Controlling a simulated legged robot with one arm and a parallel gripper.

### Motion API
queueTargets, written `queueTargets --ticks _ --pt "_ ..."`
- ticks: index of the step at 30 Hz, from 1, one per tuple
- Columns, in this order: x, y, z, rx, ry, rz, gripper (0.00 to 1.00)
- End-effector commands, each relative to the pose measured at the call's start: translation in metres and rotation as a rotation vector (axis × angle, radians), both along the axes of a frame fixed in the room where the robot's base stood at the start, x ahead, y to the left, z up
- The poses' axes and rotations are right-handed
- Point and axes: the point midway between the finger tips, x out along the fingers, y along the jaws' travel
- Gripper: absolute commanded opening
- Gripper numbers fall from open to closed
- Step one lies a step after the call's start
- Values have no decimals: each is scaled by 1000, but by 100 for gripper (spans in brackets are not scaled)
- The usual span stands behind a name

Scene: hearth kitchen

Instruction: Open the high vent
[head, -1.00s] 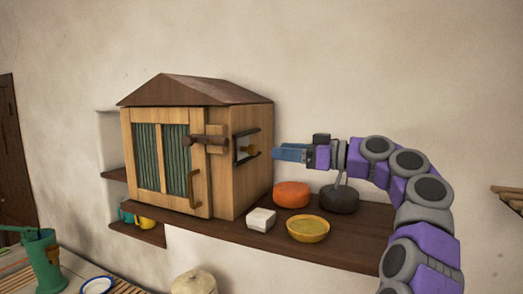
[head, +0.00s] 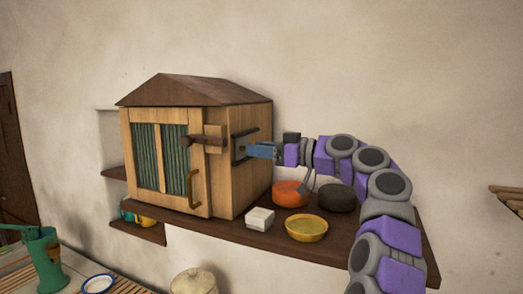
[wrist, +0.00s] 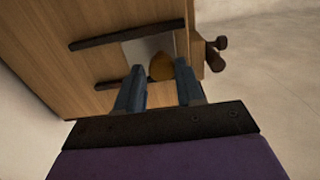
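The vent is on the right side wall of a wooden cabinet with a brown peaked roof. In the wrist view a pale vent plate (wrist: 146,50) lies between two dark rails, with a rounded ochre knob (wrist: 162,68) on it. In the head view the dark vent rails (head: 243,133) show, but my gripper hides the knob. My gripper (head: 249,151) reaches the vent from the right. In the wrist view its blue fingers (wrist: 159,70) are apart, one on each side of the knob, with small gaps visible. Contact with the knob cannot be told.
The cabinet's front door (head: 170,160) is closed, with a turn latch (head: 205,140) and a handle. On the shelf (head: 265,236) below my arm are a white block (head: 260,219), a yellow bowl (head: 307,228), an orange round (head: 290,193) and a dark round (head: 336,197).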

Motion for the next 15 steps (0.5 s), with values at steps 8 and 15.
queueTargets --ticks 8,15 --pt "0 4 -1 -2 1 2 9" --pt "1 4 -1 -2 2 3 0"
